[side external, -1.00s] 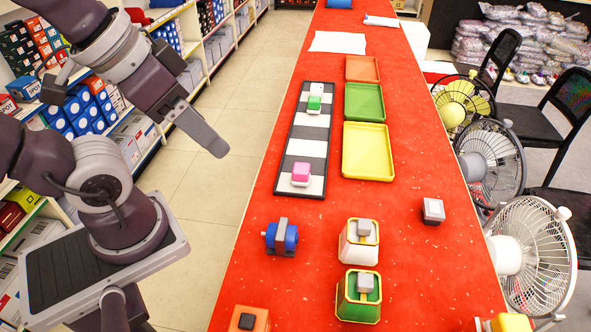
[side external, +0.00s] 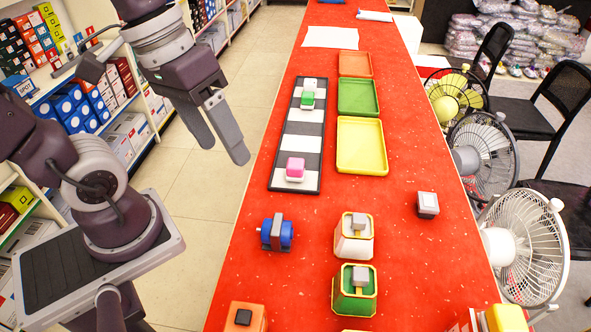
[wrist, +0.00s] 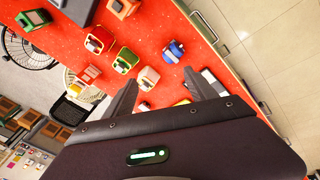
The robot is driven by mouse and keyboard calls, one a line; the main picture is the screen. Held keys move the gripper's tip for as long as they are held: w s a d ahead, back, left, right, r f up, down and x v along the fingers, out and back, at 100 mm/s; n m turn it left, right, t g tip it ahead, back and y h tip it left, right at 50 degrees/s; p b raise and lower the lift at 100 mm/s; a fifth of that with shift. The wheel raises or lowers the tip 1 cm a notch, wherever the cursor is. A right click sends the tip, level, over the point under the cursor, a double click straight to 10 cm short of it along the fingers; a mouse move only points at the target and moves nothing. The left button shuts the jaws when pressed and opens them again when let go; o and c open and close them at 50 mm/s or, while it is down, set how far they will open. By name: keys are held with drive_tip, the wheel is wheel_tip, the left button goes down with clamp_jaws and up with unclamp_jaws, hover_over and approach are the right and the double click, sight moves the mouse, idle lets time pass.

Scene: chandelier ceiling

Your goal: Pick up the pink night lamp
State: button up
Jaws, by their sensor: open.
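The pink night lamp (side external: 295,168) appears as a small pink block on a white base. It stands at the near end of a black-and-white striped tray (side external: 274,175) on the red table in the side view. My gripper (side external: 223,156) is open and empty, with both fingers pointing down, left of the tray and apart from the lamp. In the wrist view my gripper (wrist: 160,78) shows two spread fingers with nothing between them. I cannot make out the lamp in the wrist view.
A green-and-white item (side external: 307,100) stands at the tray's far end. Yellow (side external: 382,146), green (side external: 358,97) and orange (side external: 355,64) trays lie to its right. Red table right of the yellow tray is clear.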

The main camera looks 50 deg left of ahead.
drive_tip(key=w+d+f+n+g+h, duration=0.2)
drive_tip(key=w+f+n+g+h, duration=0.1)
drive_tip(key=w+n+h, duration=0.25)
drive_tip(key=n+t+h, duration=0.5)
drive_tip(key=n+t, duration=0.2)
drive_tip(key=n, duration=0.7)
hover_over(304, 169)
drive_tip(key=s, duration=0.4)
wheel_tip(304, 169, down, 14)
drive_tip(key=f, duration=0.1)
drive_tip(key=a+f+n+t+y, duration=0.1)
drive_tip(key=f, duration=0.1)
drive_tip(key=a+f+n+t, duration=0.1)
drive_tip(key=a+f+n, duration=0.1)
drive_tip(key=f, duration=0.1)
drive_tip(key=a+f+n+t+y, duration=0.1)
drive_tip(key=f+n, duration=0.1)
drive_tip(key=shift+w+a+f+y, duration=0.25)
drive_tip(key=shift+a+f+y, duration=0.05)
drive_tip(key=shift+a+y, duration=0.1)
drive_tip(key=x, duration=0.7)
drive_tip(key=shift+s+d, duration=0.15)
drive_tip(key=shift+s, duration=0.05)
drive_tip(key=c, duration=1.4)
drive_tip(key=shift+r, duration=0.1)
